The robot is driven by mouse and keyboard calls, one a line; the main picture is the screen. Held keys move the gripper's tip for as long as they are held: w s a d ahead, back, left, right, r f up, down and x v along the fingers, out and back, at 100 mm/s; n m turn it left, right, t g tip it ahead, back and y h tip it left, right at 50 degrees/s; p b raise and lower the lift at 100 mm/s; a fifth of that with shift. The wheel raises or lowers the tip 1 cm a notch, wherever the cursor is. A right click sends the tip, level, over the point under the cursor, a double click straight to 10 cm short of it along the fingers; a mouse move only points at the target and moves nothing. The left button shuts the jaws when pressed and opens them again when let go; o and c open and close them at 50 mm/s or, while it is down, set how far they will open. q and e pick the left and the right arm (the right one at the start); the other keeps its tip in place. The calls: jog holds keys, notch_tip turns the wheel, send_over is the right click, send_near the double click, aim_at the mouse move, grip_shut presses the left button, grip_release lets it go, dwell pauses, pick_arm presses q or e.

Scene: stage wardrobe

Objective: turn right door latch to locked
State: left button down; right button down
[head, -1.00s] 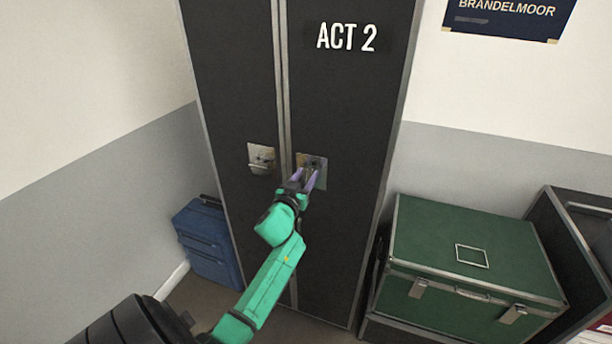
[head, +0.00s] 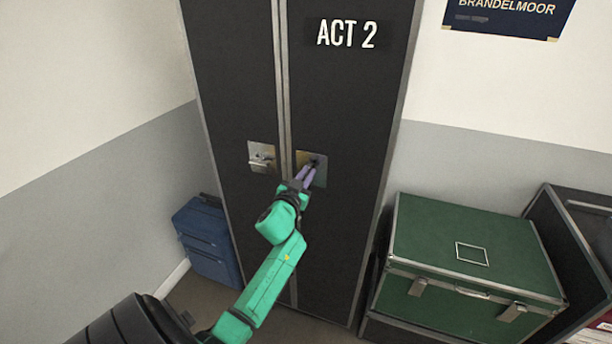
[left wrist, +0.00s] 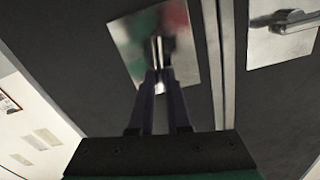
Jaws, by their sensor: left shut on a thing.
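The right door latch (head: 314,160) sits on a metal plate on the right door (head: 345,120) of the dark cabinet marked "ACT 2". My left gripper (head: 310,170) is at this latch, its purple fingers shut on the latch handle. In the left wrist view the handle (left wrist: 158,48) shows as a short bright bar between the fingertips, roughly in line with the fingers. The fingers hide part of it. My right gripper is not in view.
The left door's latch (head: 262,157) is close by on its own plate, its lever lying about level. A green trunk (head: 470,240) stands to the right of the cabinet. A blue case (head: 207,240) stands at the left by the wall.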

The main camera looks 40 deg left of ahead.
pick_arm(q)
jog(key=shift+w+d+f+m+b, duration=0.1)
jog(key=shift+d+f+m+b, duration=0.35)
jog(key=shift+m, duration=2.1)
jog(key=shift+w+f+m+b, duration=0.1)
jog(key=shift+m+b, duration=0.7)
jog(key=shift+m, duration=1.8)
jog(key=shift+d+f+m+b, duration=0.25)
jog(key=shift+m+b, duration=0.35)
jog(key=shift+m, duration=1.95)
jog(key=c, duration=0.9)
grip_release()
jog(key=shift+a+f, duration=0.1)
